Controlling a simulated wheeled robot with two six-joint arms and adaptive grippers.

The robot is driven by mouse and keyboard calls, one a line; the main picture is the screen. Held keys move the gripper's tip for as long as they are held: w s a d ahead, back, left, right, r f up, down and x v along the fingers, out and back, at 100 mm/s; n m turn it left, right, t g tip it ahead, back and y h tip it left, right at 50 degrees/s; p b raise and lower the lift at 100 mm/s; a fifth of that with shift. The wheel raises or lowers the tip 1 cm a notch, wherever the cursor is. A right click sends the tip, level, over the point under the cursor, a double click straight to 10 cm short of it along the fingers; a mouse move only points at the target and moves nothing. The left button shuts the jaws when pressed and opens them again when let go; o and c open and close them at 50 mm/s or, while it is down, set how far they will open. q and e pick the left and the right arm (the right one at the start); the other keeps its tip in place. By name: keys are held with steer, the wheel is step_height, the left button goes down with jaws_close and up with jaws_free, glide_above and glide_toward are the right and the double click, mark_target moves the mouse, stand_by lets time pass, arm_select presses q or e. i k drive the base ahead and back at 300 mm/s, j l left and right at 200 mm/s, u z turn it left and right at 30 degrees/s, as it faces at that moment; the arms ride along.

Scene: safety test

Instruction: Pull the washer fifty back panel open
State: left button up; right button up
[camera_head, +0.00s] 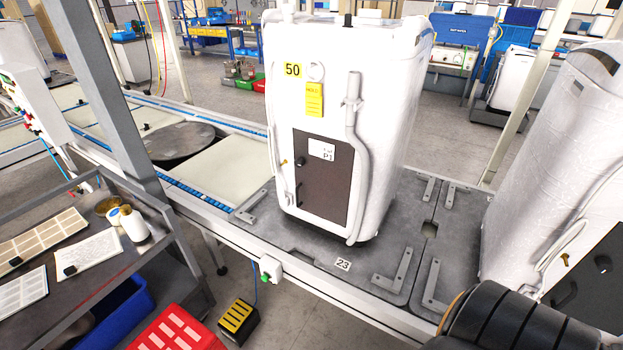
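The white washer (355,75) with a yellow "50" label stands upright on the grey conveyor plate in the middle of the head view. Its dark brown back panel (330,190) is on the side facing me and looks flush with the white body, so it appears closed. The panel has a white tag (322,150) and a small dark knob (301,161) near its left edge. A pale hose (352,130) runs down along the panel's right side. Neither of my grippers shows. A black ribbed part, apparently of my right arm, enters at the bottom right, well apart from the panel.
Another wrapped white washer (545,170) stands at the right. Grey L-shaped brackets (393,269) lie on the conveyor. A shelf cart with bottles (134,224) and a grey post (95,80) are at the left. A red crate (178,331) and yellow-topped box (237,318) are on the floor.

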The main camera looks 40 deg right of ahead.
mark_target(322, 184)
steer(key=i+j+z, duration=0.45)
steer(key=z, duration=0.3)
steer(key=i+j+z, duration=0.15)
steer(key=j+z, duration=0.2)
